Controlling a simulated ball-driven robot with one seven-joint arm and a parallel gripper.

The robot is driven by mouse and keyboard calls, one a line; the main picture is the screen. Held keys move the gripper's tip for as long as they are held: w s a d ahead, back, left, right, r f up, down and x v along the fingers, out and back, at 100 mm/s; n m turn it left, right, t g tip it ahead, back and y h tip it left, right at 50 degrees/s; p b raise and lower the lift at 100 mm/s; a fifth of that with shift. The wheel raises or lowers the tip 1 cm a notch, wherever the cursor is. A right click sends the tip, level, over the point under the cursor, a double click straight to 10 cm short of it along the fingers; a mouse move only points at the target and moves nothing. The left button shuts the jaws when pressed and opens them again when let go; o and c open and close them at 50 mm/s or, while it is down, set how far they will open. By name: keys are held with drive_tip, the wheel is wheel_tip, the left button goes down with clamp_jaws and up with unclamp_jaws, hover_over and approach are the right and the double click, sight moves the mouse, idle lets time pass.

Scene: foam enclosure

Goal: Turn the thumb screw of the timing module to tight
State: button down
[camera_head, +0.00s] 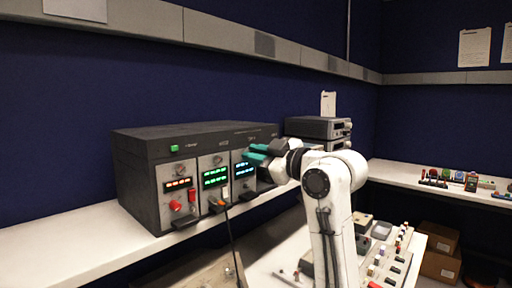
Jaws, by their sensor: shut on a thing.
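A dark instrument case (148,160) stands on the white shelf, with several light-faced modules side by side in its front. The third module from the left (240,187) has a blue-green lit readout, and my gripper (252,154) is at its top. The gripper's teal fingers are shut at the spot where the other modules have a round thumb screw, such as the one on the second module (217,161). The screw between my fingers is hidden, so its turn cannot be seen. The module labels are too small to read.
The first module has a red knob (175,206); a dark cable (232,238) hangs from the second. Stacked grey instruments (318,127) stand behind my arm. A lower bench (270,262) holds small parts and a panel of switches. The shelf's left front (70,240) is clear.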

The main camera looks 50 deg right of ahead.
drive_tip(key=n+p, duration=1.3)
drive_tip(key=n, duration=2)
drive_tip(key=shift+f, duration=0.2)
idle(0.6)
drive_tip(key=c, duration=1)
unclamp_jaws()
drive_tip(key=shift+r, duration=0.1)
drive_tip(key=shift+c, duration=0.2)
